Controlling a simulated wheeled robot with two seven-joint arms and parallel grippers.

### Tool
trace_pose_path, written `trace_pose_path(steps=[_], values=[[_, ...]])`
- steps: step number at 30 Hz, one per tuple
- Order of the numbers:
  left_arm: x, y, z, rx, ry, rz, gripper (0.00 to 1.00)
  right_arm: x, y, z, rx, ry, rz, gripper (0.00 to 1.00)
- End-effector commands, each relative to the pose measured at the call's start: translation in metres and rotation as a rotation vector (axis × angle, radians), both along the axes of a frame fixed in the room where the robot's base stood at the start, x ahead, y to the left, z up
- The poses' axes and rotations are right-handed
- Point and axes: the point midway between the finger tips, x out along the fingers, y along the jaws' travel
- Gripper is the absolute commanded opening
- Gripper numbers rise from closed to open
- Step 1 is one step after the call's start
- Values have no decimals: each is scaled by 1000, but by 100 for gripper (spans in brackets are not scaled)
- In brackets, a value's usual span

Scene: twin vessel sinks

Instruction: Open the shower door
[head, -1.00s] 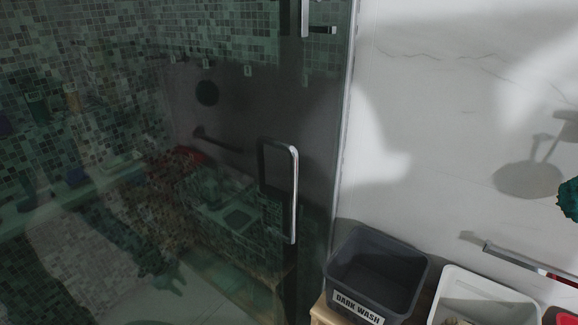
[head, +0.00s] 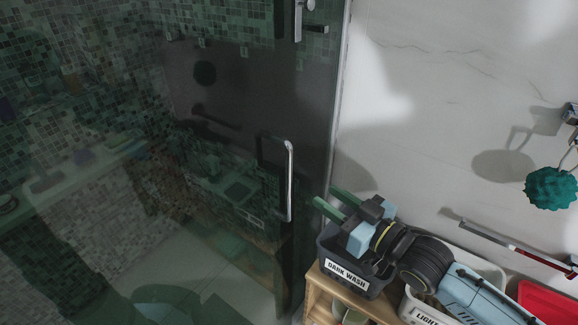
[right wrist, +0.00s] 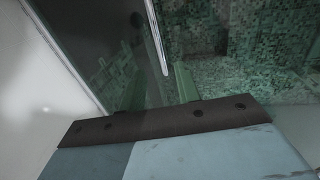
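The shower door (head: 235,130) is dark tinted glass filling the left and middle of the head view, and it looks shut. Its upright silver bar handle (head: 289,182) is near the door's right side. My right gripper (head: 324,196) is open, with two green fingers apart and nothing between them. It is right of the handle and apart from it in the picture, above the dark wash bin. In the right wrist view the handle (right wrist: 157,42) runs down beside a green finger (right wrist: 184,84); the other finger is hard to make out. My left gripper is not in view.
A dark grey "DARK WASH" bin (head: 345,273) and a white bin (head: 426,313) stand on a wooden shelf (head: 318,284) below my right arm. A red bin (head: 545,302) is farther right. A teal sponge (head: 551,188) hangs by a wall rail (head: 500,240).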

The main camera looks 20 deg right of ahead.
Motion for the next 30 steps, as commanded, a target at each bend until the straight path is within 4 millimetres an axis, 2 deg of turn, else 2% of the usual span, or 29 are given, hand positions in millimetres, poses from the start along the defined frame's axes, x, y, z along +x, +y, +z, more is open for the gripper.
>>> trace_pose_path(steps=[3,18,24,30], values=[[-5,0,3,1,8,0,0,15,7,1,-1,-3,-1,33],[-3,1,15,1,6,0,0,92,46,2,-4,-2,-2,33],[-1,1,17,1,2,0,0,109,54,0,-4,0,-3,33],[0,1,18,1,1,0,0,113,56,-1,-3,1,-2,33]])
